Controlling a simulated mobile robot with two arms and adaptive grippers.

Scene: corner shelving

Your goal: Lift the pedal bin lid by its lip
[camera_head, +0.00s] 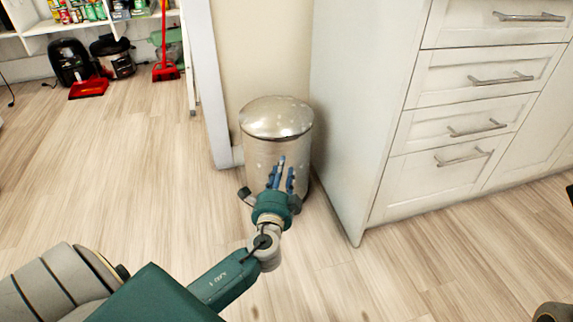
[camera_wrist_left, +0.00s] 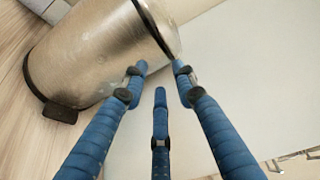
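The pedal bin (camera_head: 257,153) is a silver metal cylinder standing upright in the gap between the wall and the white cabinet. Its domed lid (camera_head: 276,118) looks shut. My left gripper (camera_head: 281,172) is in front of the bin body, below the lid, and hides part of it. In the left wrist view the bin (camera_wrist_left: 95,50) lies across the upper left, with a dark rim line (camera_wrist_left: 153,28) below the lid and a black pedal (camera_wrist_left: 60,112) at its base. The blue fingers of the left gripper (camera_wrist_left: 160,72) are spread and empty, near the rim; contact cannot be told.
The white drawer cabinet (camera_head: 345,110) stands close on the bin's right. A wall edge (camera_head: 207,80) is on its left. A red dustpan (camera_head: 89,88) and other items sit by shelves at the back left. The wooden floor (camera_head: 120,180) is clear.

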